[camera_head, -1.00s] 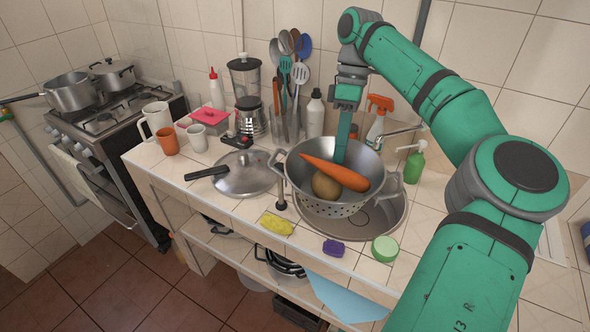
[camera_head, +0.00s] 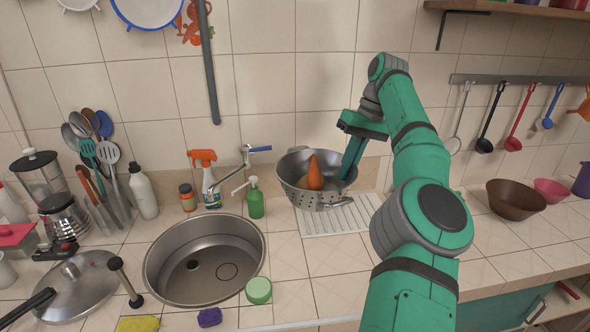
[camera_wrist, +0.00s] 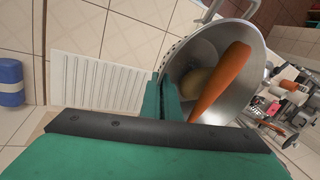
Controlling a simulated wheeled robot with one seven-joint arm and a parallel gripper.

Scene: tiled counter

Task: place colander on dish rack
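The metal colander (camera_head: 293,190) is over the back left part of the white ribbed dish rack (camera_head: 340,220) in the head view. I cannot tell whether its base touches the rack. An orange carrot (camera_head: 315,176) lies in it, and a brown potato (camera_wrist: 199,82) shows beside the carrot in the wrist view. My gripper (camera_head: 350,163) comes from the right and is shut on the colander's rim. In the wrist view, the green fingers (camera_wrist: 163,100) meet the edge of the bowl, with the rack (camera_wrist: 92,80) to the left.
The empty sink (camera_head: 180,275) and the tap (camera_head: 245,172) are left of the rack. A green soap bottle (camera_head: 255,200) stands close to the colander's left side. A brown bowl (camera_head: 516,200) is farther right. Ladles (camera_head: 490,125) hang on the wall. Tiles between rack and bowl are clear.

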